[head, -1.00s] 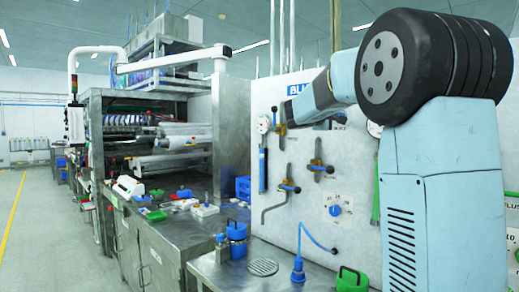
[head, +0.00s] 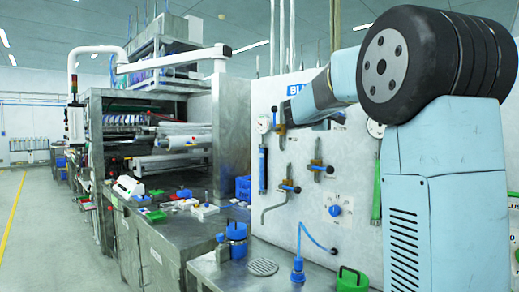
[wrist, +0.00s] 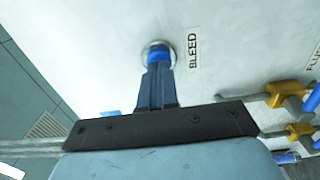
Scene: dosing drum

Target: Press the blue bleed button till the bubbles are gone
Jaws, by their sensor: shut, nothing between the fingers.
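The blue bleed button (wrist: 159,50) sits in a pale round collar on the white panel, beside a label reading BLEED (wrist: 193,48), in the wrist view. My gripper (wrist: 158,66) is shut and empty, its fingertips at the button and covering its lower part. I cannot tell whether they touch or press it. In the head view my gripper (head: 281,128) is at the upper left of the panel, and the button is not discernible there. A blue upright tube (head: 262,168) hangs below a round gauge (head: 264,124); no bubbles can be made out in it.
Yellow-bodied valves with blue handles (head: 317,168) stick out of the panel right of and below my gripper. A blue knob (head: 335,210) is lower down.

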